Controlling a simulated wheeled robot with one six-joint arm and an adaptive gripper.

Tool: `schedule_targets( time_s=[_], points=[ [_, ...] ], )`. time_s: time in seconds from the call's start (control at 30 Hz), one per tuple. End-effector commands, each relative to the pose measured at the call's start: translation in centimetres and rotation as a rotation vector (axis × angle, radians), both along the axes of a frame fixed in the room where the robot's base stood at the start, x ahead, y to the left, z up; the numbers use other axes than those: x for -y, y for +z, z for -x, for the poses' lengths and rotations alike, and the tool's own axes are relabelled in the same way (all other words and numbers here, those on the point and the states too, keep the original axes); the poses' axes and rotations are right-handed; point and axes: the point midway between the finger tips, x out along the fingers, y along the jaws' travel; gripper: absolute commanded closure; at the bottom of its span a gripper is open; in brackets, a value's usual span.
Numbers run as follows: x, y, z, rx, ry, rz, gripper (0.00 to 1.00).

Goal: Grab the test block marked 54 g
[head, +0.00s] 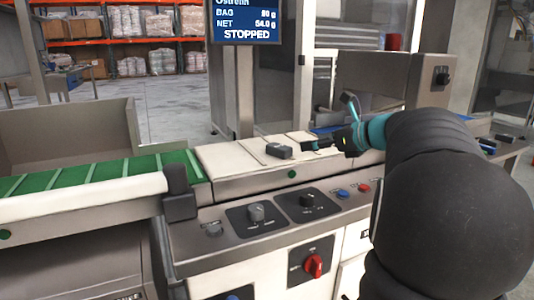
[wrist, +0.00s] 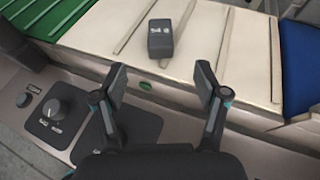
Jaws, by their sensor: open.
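The test block (wrist: 160,39) is a small dark grey block with a pale marking that looks like 54 g. It lies on the pale weighing belt, and in the head view the block (head: 279,151) sits left of my gripper (head: 312,146). In the wrist view my gripper (wrist: 161,85) is open and empty, its two fingers apart. The block is ahead of the fingertips, roughly in line with the gap between them, and not touching them.
A green ribbed belt (head: 100,172) adjoins on the left; a blue belt (wrist: 300,66) lies on the right. A control panel with knobs (head: 256,212) runs along the front. A screen (head: 245,20) reads STOPPED and NET 54.0 g. A beige housing (head: 385,75) stands behind my arm.

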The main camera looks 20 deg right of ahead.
Motion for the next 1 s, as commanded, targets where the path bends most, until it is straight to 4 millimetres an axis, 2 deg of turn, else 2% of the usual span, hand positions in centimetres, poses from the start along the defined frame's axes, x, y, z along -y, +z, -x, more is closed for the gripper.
schedule_targets(
  time_s=[0.4, 0.77, 1.0],
  points=[
    [-2.8, -2.4, -5.9, 0.000, 0.002, -0.003, 0.27],
    [-3.6, -3.2, -7.8, -0.001, 0.002, -0.001, 0.27],
    [-4.8, -4.5, -10.5, -0.001, 0.004, -0.001, 0.27]
  ],
)
